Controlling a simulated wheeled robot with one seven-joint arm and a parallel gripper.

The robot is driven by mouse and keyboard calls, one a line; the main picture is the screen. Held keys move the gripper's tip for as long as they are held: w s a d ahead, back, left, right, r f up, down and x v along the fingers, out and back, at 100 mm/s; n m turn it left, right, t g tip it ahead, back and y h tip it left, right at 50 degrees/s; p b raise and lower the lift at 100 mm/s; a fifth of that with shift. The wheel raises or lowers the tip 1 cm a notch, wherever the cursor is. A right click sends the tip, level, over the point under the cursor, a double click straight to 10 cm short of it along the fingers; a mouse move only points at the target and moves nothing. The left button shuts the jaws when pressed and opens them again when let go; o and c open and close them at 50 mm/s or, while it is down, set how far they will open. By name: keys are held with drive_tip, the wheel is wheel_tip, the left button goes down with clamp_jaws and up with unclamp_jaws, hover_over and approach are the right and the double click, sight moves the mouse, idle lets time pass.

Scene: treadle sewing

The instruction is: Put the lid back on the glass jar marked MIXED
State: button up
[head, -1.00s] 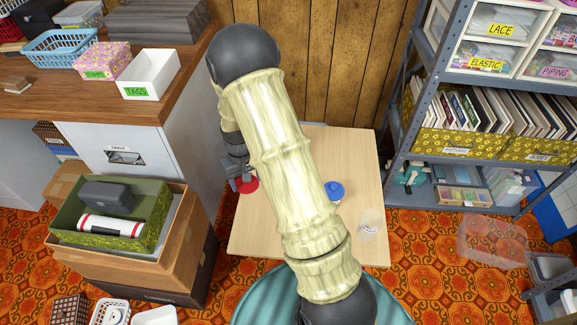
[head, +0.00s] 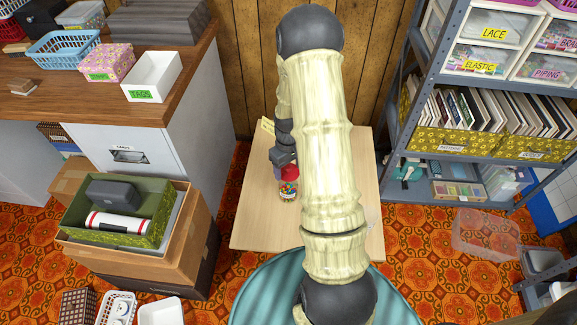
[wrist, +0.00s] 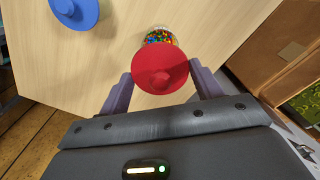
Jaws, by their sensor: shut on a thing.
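My gripper (wrist: 162,88) is shut on a red lid (wrist: 160,64) with a round knob, held between its two fingers. In the head view the red lid (head: 291,173) shows just below the gripper (head: 284,160). A glass jar (head: 288,191) full of multicoloured small pieces stands on the light wooden table (head: 262,225). In the wrist view the lid partly covers the jar (wrist: 159,36), whose far rim shows beyond it. The lid looks apart from the jar and to its side. I cannot read any marking on the jar.
A blue lid (wrist: 75,12) lies on the table; my arm hides it in the head view. A clear glass object (head: 373,216) stands near the table's right edge, mostly hidden. Stacked boxes (head: 190,232) stand left, a metal shelf (head: 405,130) right.

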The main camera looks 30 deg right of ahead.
sight(288, 173)
drive_tip(key=shift+f+b, duration=1.95)
drive_tip(key=shift+f, duration=0.1)
drive_tip(key=shift+w+f+b, duration=0.15)
drive_tip(key=shift+f+b, duration=0.25)
drive_tip(key=shift+f, duration=0.65)
drive_tip(key=shift+a, duration=0.1)
drive_tip(key=shift+s+r+p, duration=0.1)
drive_tip(key=shift+s+p, duration=0.1)
drive_tip(key=shift+p, duration=0.1)
drive_tip(key=shift+w+p, duration=0.1)
drive_tip(key=shift+p, duration=0.2)
drive_tip(key=shift+f+p, duration=0.2)
drive_tip(key=shift+p, duration=0.15)
idle(0.5)
drive_tip(key=o, duration=1.2)
drive_tip(key=shift+o, duration=0.2)
